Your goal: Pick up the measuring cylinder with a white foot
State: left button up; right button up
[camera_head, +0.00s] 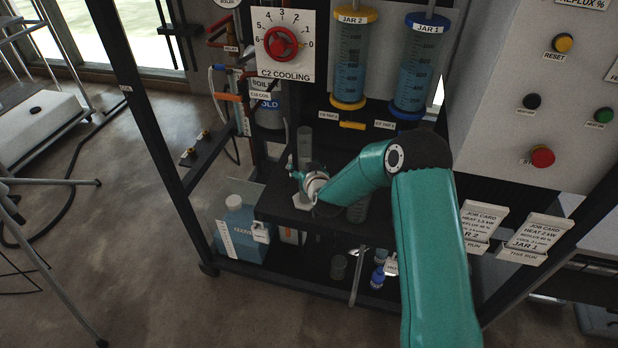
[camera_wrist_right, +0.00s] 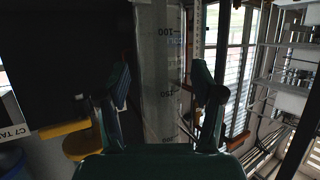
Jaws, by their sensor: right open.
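The clear measuring cylinder (camera_head: 304,142) stands upright on the dark shelf of the rig in the head view. Its white foot (camera_head: 301,202) shows below my right gripper. My right gripper (camera_head: 300,172) is at the cylinder, low on it, and partly hides it. In the right wrist view the graduated cylinder (camera_wrist_right: 160,60) rises between the two fingers of my open right gripper (camera_wrist_right: 163,90). I cannot tell whether either finger touches the glass. My left gripper does not show.
Another clear vessel (camera_head: 358,211) stands right of the gripper, partly hidden by my right arm. Jar 2 (camera_head: 351,65) and Jar 1 (camera_head: 413,75) hang above. A blue container (camera_head: 238,225) sits lower left, and blue-capped bottles (camera_head: 378,276) stand below.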

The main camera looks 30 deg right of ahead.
jog(key=shift+w+d+f, duration=0.15)
jog(key=shift+w, duration=0.2)
grip_shut()
dwell(0.3)
